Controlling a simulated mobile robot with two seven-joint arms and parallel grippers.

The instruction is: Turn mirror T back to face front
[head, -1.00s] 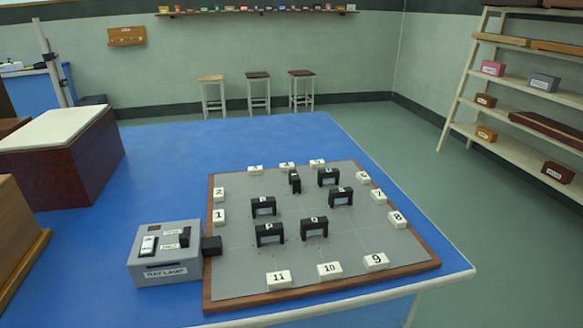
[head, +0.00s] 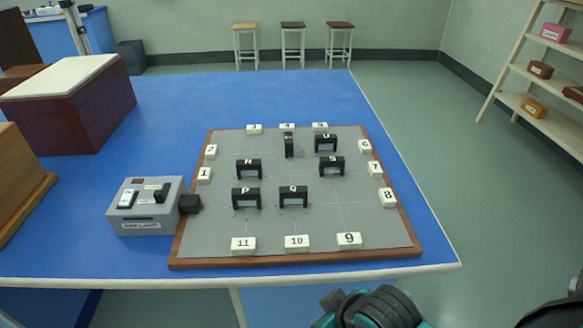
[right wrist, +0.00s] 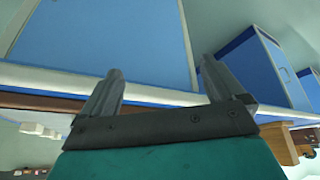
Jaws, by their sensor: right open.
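Several black arch-framed mirrors stand upright on the grey board (head: 330,222) in the head view. One black mirror (head: 289,146) near the back middle is seen edge-on, turned across the others. Its letter is too small to read, and no other mirror shows a clear T. The mirrors marked P (head: 246,198), Q (head: 293,196), S (head: 332,166) and U (head: 326,143) face front. My right gripper (right wrist: 163,75) is open and empty in the right wrist view, well away from the mirrors. Part of my right arm shows at the bottom of the head view. My left gripper is out of view.
White numbered blocks, such as 9 (head: 349,240), line the board's edges. A grey ray lamp box (head: 146,208) stands left of it, its black nozzle at the board's edge. A dark red box (head: 75,120) stands back left. The blue bench top (head: 270,95) behind the board is clear.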

